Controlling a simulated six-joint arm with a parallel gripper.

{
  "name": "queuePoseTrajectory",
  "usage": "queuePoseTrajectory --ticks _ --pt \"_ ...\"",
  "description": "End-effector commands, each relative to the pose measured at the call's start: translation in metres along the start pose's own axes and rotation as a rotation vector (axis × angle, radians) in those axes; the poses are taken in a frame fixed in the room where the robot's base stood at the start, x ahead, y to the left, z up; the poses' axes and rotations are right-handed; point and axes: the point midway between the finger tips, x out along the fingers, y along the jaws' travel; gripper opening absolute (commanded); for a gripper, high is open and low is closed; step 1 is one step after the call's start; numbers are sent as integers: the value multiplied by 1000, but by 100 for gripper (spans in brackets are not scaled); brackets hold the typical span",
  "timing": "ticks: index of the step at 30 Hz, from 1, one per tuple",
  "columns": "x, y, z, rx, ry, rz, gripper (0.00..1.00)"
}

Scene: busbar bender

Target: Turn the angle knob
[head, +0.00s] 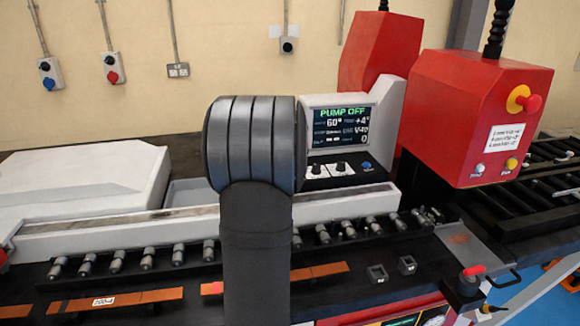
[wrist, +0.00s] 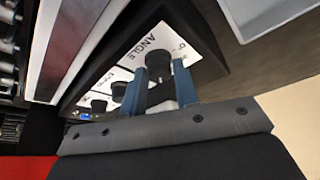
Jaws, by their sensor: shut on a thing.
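The angle knob (wrist: 158,65) is a black round knob on a white plate marked ANGLE in the wrist view. My gripper (wrist: 158,82) has its two blue fingers on either side of the knob and is shut on it. In the head view my dark arm hides both the angle knob and the gripper. The control panel's screen (head: 342,124) reads PUMP OFF, with 60° and +4° below; the smaller text is hard to read.
Two more black knobs, one (wrist: 118,90) nearer and one (wrist: 98,106) farther, sit beside the angle knob, with a blue button (wrist: 85,116) past them. A red box (head: 472,115) with a red stop button (head: 530,103) stands right of the panel. Several grey cylinders line the bench.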

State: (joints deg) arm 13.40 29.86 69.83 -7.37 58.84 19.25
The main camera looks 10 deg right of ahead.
Motion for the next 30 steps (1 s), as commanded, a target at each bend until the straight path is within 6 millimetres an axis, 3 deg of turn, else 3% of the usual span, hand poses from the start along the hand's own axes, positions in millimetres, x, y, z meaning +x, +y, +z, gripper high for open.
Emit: queuePoseTrajectory --ticks 1,4,13,17,30 --pt "0 0 0 0 -1 0 32" --pt "0 0 0 0 -1 0 50" --pt "-1 0 0 0 0 0 50" --pt "-12 0 0 0 1 -1 50" --pt "-114 0 0 -1 4 -2 50"
